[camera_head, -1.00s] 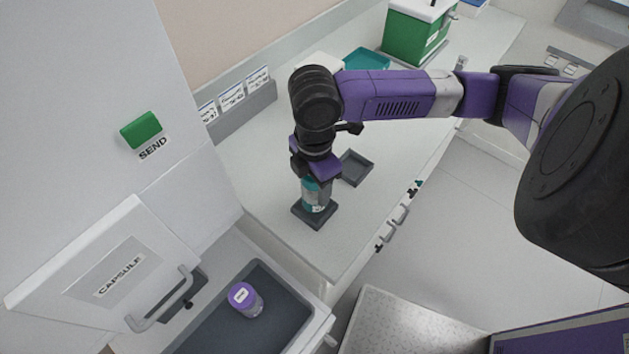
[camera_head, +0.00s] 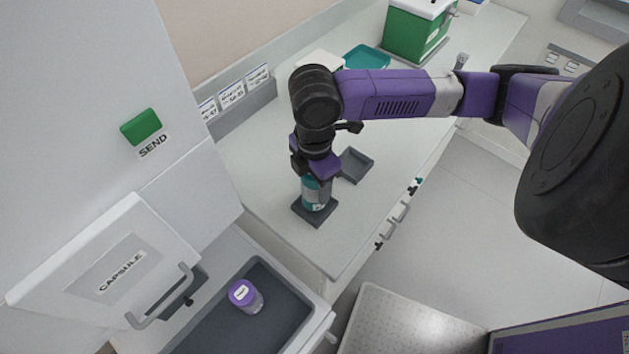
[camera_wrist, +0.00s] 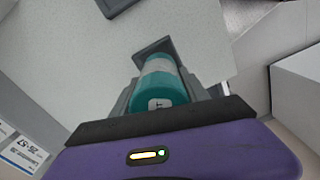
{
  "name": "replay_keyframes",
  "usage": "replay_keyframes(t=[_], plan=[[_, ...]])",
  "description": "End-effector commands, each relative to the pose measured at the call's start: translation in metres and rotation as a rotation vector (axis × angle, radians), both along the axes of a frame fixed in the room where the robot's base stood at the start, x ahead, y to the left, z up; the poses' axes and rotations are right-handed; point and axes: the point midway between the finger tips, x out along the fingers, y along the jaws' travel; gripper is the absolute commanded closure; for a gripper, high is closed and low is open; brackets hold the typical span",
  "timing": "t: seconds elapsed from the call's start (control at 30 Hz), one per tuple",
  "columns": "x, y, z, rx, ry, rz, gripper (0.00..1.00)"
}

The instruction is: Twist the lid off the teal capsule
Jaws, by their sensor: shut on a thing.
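The teal capsule (camera_head: 313,199) stands upright in a dark grey square holder (camera_head: 326,217) on the white counter. It has a pale band and a teal top. My gripper (camera_head: 316,178) points down over the capsule from above. In the wrist view its fingers (camera_wrist: 160,97) lie on both sides of the lid and are shut on it. The exact finger contact is partly hidden.
An empty dark tray (camera_head: 356,165) lies just behind the holder. A purple-lidded capsule (camera_head: 245,296) sits in the sunken bin at front left, beside the raised CAPSULE hatch (camera_head: 112,268). A green SEND button (camera_head: 141,127) is on the wall. A green box (camera_head: 415,36) and teal tray (camera_head: 366,59) stand farther back.

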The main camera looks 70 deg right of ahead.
Motion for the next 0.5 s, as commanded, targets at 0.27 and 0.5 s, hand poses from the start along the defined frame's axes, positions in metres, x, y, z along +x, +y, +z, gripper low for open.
replay_keyframes(t=[0.27, 0.5], plan=[[0.0002, -0.0002, -0.0075, 0.000, 0.000, 0.000, 0.96], [0.0002, -0.0004, -0.0099, -0.001, -0.001, 0.000, 0.96]])
